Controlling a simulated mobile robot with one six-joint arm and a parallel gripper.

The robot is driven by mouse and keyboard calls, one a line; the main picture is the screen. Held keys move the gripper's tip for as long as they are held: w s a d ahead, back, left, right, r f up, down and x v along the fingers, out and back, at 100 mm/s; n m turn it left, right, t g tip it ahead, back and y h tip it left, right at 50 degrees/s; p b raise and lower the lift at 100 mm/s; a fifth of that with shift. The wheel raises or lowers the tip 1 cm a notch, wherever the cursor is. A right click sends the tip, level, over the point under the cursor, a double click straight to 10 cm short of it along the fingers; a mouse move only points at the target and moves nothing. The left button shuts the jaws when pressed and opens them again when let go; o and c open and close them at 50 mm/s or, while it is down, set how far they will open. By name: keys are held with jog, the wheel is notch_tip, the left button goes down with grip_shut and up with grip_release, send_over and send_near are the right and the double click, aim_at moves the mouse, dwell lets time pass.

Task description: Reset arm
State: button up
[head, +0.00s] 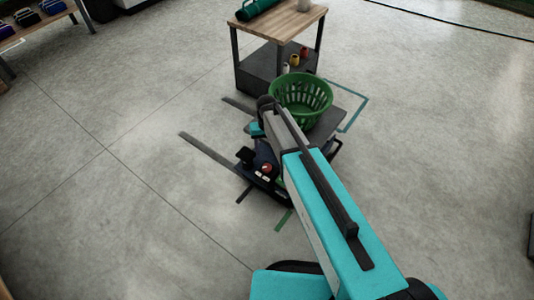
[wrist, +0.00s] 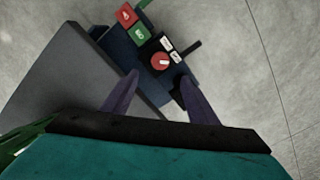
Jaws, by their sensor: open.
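My arm (head: 335,215) reaches from the lower right of the head view to a cart in the middle. In the wrist view my gripper (wrist: 158,82) is open and empty, its two dark fingers apart. Beyond the fingertips is a dark control box (wrist: 143,36) with a red button, a green button and a red knob (wrist: 160,61). I cannot tell how far above the box the fingers are. The box also shows in the head view (head: 262,178), left of my arm. My arm's end partly hides the cart in the head view.
A green basket (head: 301,96) stands on the cart's dark platform (head: 345,121), close beside my arm. Behind it is a wooden-topped table (head: 285,22) with a green cylinder and small colored items at a lower level. Open concrete floor lies left and right.

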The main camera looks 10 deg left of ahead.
jog(key=shift+r, duration=0.7)
jog(key=s+d+f+m+g+p, duration=0.2)
jog(key=s+d+f+g+p, duration=0.15)
jog(key=s+d+p, duration=1.05)
jog(key=s+d, duration=0.3)
jog(key=s, duration=0.4)
jog(key=s+d+r+g+p, duration=0.1)
jog(key=s+d, duration=0.3)
jog(key=s, duration=0.5)
jog(key=s+d+r+g+p, duration=0.1)
jog(key=s+d, duration=0.2)
jog(key=s, duration=0.5)
jog(key=shift+s+d+r+m, duration=0.15)
jog(key=shift+s+d+m, duration=0.15)
jog(key=shift+d+m, duration=0.1)
